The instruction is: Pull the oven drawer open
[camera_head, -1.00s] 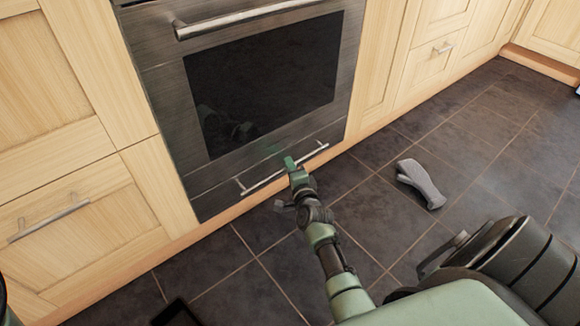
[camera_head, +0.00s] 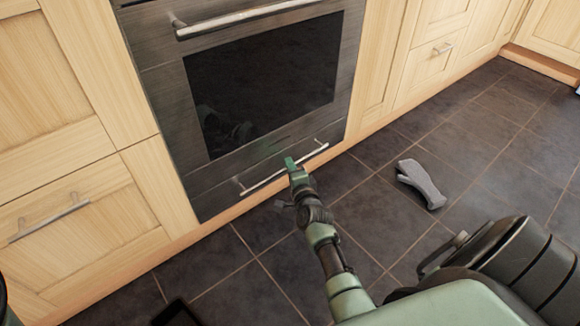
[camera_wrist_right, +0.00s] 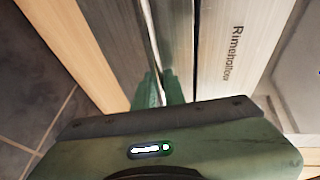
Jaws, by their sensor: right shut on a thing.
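The oven (camera_head: 165,95) is a dark metal built-in unit with a black glass window. Its drawer (camera_head: 225,187) is the low panel under the door, with a long thin bar handle (camera_head: 262,183). The drawer front looks flush with the oven. My right gripper (camera_head: 290,163) is at the middle of this handle and shut on it. In the right wrist view the green fingers (camera_wrist_right: 160,90) close around the bar (camera_wrist_right: 152,45), beside the panel lettered "Rimehollow". The fingertips partly hide the bar. My left gripper is not in view.
The oven door has its own thick handle (camera_head: 240,18) above. Wooden cabinets (camera_head: 75,215) flank the oven. A grey object (camera_head: 421,184) lies on the dark tiled floor to the right. The floor in front of the drawer is mostly clear apart from my arm.

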